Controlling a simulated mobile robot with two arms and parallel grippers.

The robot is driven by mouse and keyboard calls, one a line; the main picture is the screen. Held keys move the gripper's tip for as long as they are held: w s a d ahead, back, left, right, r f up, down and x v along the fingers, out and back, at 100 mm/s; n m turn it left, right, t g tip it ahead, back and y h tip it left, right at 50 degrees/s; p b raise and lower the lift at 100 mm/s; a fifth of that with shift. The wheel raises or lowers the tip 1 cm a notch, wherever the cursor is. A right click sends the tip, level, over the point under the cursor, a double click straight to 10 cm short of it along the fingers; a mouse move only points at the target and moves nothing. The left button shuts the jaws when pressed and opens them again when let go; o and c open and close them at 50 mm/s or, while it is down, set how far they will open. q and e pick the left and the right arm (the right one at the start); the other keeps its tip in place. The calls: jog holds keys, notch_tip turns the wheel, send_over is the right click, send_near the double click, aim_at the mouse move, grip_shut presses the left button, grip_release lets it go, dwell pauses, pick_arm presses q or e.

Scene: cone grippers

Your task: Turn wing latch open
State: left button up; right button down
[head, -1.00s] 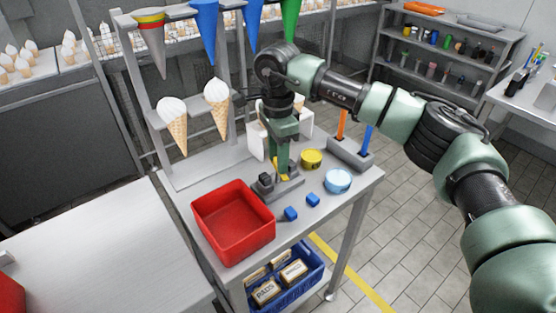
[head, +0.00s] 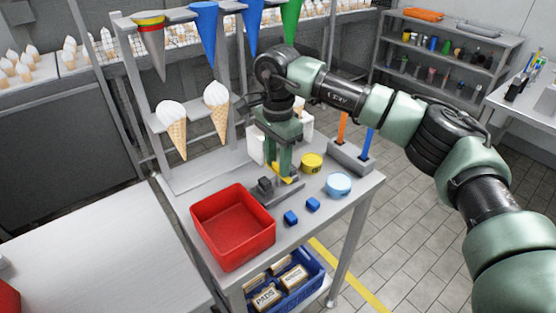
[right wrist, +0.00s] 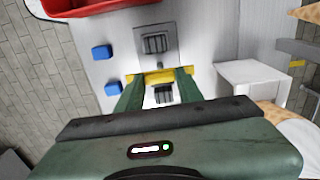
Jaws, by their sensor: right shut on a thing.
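The yellow wing latch (head: 284,178) sits on a grey fixture (head: 262,198) on the workbench, behind the red bin. My right gripper (head: 284,170) points down over it with its two green fingers shut on the latch. In the right wrist view the latch (right wrist: 157,76) lies as a yellow bar across the space between the fingertips (right wrist: 158,84), with the grey ribbed fixture (right wrist: 156,42) beyond it. The fingers hide parts of the latch. My left gripper is not in view.
A red bin (head: 207,236) stands left of the fixture. Two blue blocks (head: 291,218), a yellow round container (head: 312,162) and a light blue one (head: 339,185) lie nearby. A grey holder (head: 350,157) with orange and blue tools stands right. Ice cream cones (head: 217,110) hang at the rack.

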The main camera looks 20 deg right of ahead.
aim_at(278, 165)
jog(key=c, duration=0.9)
grip_release()
jog(key=shift+r, duration=0.1)
notch_tip(278, 165, up, 8)
jog(key=shift+f+b, duration=0.1)
jog(key=shift+b, duration=0.4)
